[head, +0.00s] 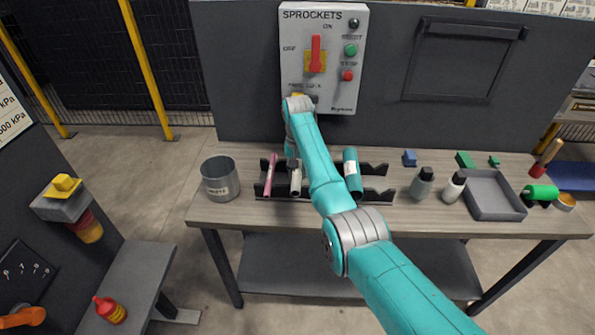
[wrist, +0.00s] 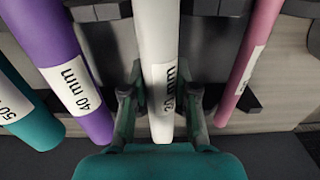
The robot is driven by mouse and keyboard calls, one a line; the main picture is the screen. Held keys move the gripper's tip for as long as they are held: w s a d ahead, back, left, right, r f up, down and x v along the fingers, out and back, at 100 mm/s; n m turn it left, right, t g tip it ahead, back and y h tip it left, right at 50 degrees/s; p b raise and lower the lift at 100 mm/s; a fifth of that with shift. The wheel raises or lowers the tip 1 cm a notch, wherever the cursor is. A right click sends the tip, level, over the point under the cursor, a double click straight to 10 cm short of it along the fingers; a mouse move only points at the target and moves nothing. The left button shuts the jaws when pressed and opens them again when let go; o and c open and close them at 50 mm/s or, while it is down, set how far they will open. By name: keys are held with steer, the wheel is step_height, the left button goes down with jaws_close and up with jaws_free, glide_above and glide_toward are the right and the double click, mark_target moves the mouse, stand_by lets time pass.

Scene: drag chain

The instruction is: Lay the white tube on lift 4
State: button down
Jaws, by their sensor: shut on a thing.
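The white tube (wrist: 157,40) is between the fingers of my gripper (wrist: 161,95) in the wrist view, its mm label facing the camera. My gripper is shut on it. In the head view the white tube (head: 296,181) shows at the dark rack (head: 376,168) on the table, with my gripper (head: 293,165) at it, partly hidden by my arm. I cannot tell whether the tube still rests in the rack. I cannot make out a marked lift 4 in either view.
A purple tube (wrist: 68,55) and a teal tube (wrist: 25,110) lie left of the white one, a pink tube (wrist: 248,60) right. A grey can (head: 220,180), bottles (head: 422,184) and a grey tray (head: 492,196) stand on the table. The sprockets panel (head: 345,90) is behind.

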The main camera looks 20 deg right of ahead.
steer(key=shift+r, duration=2.35)
